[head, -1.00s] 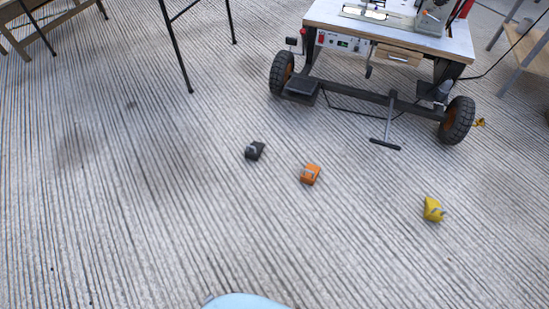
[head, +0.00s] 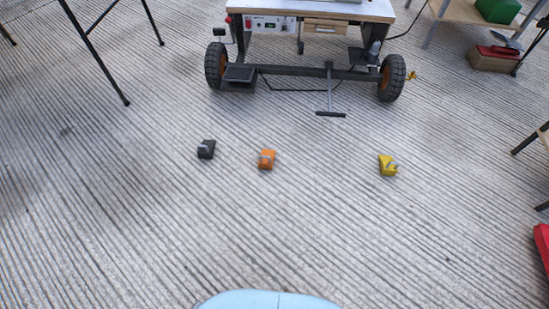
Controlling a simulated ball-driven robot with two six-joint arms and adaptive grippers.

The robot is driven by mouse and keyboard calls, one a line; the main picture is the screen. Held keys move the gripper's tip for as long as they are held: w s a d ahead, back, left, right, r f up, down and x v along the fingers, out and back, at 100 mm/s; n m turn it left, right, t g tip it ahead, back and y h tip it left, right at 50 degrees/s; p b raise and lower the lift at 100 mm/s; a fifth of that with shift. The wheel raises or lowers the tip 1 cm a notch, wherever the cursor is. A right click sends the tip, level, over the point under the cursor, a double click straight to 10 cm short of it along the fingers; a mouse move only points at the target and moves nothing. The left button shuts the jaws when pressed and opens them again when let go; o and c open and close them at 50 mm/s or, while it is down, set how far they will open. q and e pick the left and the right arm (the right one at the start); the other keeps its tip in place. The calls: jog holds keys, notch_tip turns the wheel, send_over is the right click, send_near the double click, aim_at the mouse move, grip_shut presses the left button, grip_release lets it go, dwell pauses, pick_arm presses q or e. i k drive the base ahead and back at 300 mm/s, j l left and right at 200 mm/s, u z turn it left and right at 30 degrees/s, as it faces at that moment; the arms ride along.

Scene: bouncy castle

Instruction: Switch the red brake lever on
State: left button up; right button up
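A wheeled sewing machine table (head: 377,9) stands at the top middle of the head view, on two black tyres with orange hubs. A small red part (head: 228,19) shows at its left front edge; I cannot tell whether it is the brake lever. A small orange-yellow part (head: 412,75) sticks out beside the right wheel (head: 391,77). No lever is clearly recognisable as the red brake lever, so its position cannot be read. Neither of my grippers is in view.
A black wedge (head: 206,149), an orange wedge (head: 267,159) and a yellow wedge (head: 388,165) lie on the ribbed floor before the table. A T-handled bar (head: 330,100) reaches forward from the axle. A red object (head: 542,250) is at the right edge. The near floor is clear.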

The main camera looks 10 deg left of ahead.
aim_at(220, 32)
jog(key=i+j+z, duration=0.25)
jog(key=j, duration=1.85)
jog(key=j+z, duration=0.25)
jog(key=j, duration=1.9)
jog(key=i+j+u, duration=0.1)
jog(key=i, duration=0.5)
jog(key=i+j+u, duration=0.15)
jog(key=i+j, duration=0.15)
jog(key=i, duration=0.3)
jog(key=i+j+u, duration=0.1)
jog(key=i, duration=0.45)
